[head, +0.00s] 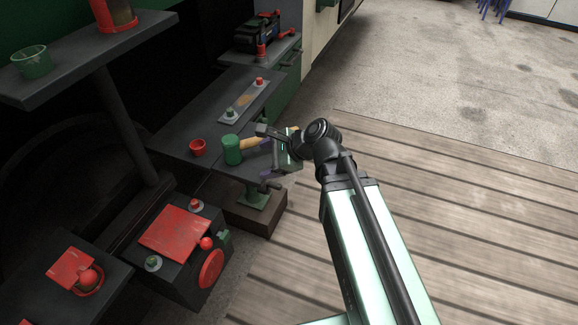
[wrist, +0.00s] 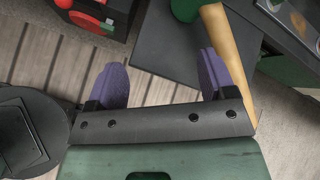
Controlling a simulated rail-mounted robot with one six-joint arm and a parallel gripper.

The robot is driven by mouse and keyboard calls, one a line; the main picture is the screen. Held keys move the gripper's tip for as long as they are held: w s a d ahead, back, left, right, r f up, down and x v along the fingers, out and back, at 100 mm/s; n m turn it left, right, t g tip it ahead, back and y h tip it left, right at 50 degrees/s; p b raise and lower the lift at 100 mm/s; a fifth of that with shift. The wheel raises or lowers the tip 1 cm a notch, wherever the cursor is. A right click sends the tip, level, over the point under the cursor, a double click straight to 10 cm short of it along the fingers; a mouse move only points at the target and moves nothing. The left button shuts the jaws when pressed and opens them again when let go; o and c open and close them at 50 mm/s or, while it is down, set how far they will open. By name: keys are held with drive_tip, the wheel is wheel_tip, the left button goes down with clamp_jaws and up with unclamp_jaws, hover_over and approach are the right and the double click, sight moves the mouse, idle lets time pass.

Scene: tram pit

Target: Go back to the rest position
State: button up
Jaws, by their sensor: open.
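My gripper (wrist: 161,85) shows in the wrist view with its two purple fingers wide apart and nothing between them. In the head view my gripper (head: 266,160) is at the front edge of the dark bench (head: 178,139). A mallet with a green head (head: 232,150) and a tan wooden handle lies on the bench right beside it. In the wrist view the mallet's handle (wrist: 232,60) runs just outside the right finger, and I cannot tell whether they touch. Part of the handle is hidden behind my gripper in the head view.
A red cup (head: 197,148) stands on the bench left of the mallet. A light plate (head: 243,101) with a red and a green knob lies farther back. A black box with a red panel (head: 175,232) stands lower left. The plank floor (head: 440,190) at right is clear.

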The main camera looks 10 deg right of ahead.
drive_tip(key=s+d+f+n+g+h, duration=0.55)
drive_tip(key=s+d+n+h, duration=0.35)
drive_tip(key=n, duration=0.9)
wheel_tip(320, 180, up, 21)
drive_tip(key=p, duration=2.1)
drive_tip(key=shift+w+d+f, duration=0.15)
drive_tip(key=shift+w, duration=0.1)
drive_tip(key=shift+o, duration=0.6)
drive_tip(key=shift+f, duration=0.1)
